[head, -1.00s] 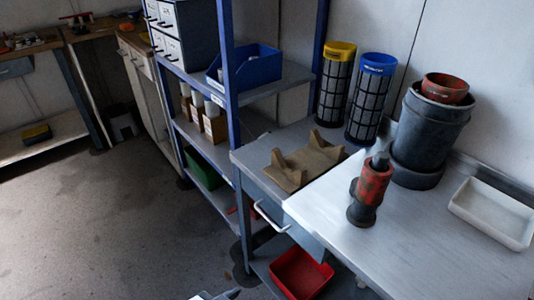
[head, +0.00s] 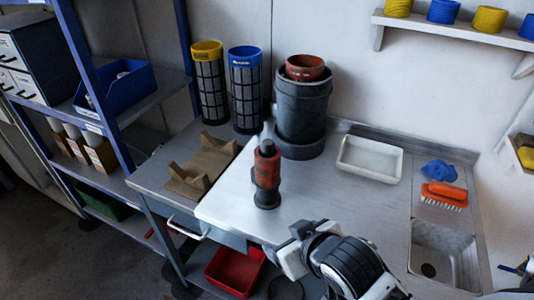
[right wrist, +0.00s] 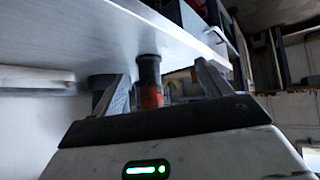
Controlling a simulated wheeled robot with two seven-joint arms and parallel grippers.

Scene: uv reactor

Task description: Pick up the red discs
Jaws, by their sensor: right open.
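No separate flat red discs can be made out. A red and black cylindrical piece (head: 267,167) stands upright on the metal worktop, with a narrow grey top. A red ring-shaped piece (head: 304,67) sits on top of the dark grey canister (head: 302,105) behind it. My right gripper (head: 285,245) is at the worktop's front edge, in front of the red and black piece and apart from it. In the right wrist view the open, empty fingers (right wrist: 160,90) frame the red and black piece (right wrist: 150,80), which appears inverted. My left gripper is not in view.
A tan cradle (head: 200,165) and yellow-topped (head: 210,85) and blue-topped (head: 245,90) mesh cylinders stand left. A white tray (head: 369,160), orange brush (head: 444,195) and sink (head: 445,255) are right. A red bin (head: 235,270) sits below. The middle worktop is clear.

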